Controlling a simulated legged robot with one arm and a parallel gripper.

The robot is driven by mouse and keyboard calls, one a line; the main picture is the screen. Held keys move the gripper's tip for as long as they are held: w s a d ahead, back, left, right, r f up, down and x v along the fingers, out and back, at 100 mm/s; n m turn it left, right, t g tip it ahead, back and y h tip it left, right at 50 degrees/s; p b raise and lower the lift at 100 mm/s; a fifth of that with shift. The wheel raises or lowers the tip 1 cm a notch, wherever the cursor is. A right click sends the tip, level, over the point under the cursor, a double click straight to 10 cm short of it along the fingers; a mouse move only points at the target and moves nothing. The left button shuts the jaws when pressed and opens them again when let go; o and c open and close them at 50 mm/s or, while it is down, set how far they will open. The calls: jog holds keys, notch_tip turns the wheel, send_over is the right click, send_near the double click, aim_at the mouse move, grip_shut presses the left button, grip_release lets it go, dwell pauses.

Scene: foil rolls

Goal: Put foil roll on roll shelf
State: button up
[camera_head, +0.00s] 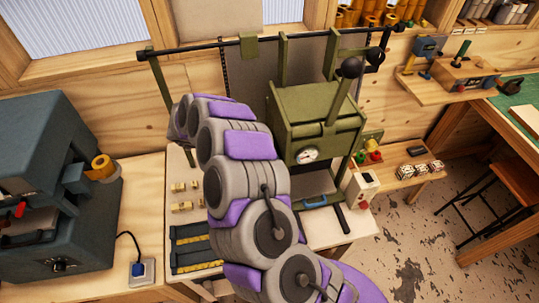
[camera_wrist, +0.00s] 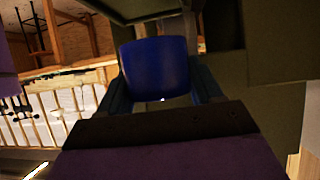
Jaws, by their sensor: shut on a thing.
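In the wrist view a dark blue roll (camera_wrist: 154,68) sits between the two fingers of my gripper (camera_wrist: 160,85). My gripper is shut on it, and the roll is held off any surface that I can see. In the head view my purple and grey arm hides the gripper and the held roll. At the top right of the head view, one shelf holds several gold and orange rolls (camera_head: 372,14), and another holds several pale grey rolls (camera_head: 490,12). I cannot tell which of them is the roll shelf.
A green press (camera_head: 315,110) with levers stands on a wooden table behind my arm. A dark machine (camera_head: 55,190) with an orange roll (camera_head: 102,165) is at left. A low wooden bench (camera_head: 405,172) and a stool (camera_head: 500,190) are at right. Floor shows between them.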

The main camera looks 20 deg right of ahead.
notch_tip(320, 180, down, 3)
jog(key=shift+f, duration=0.2)
jog(key=shift+d, duration=0.1)
jog(key=o, duration=1.1)
jog(key=shift+a+r, duration=0.2)
jog(key=v, duration=1.1)
jog(key=shift+w+a+r, duration=0.1)
jog(key=shift+a+r, duration=0.05)
jog(key=shift+a, duration=0.05)
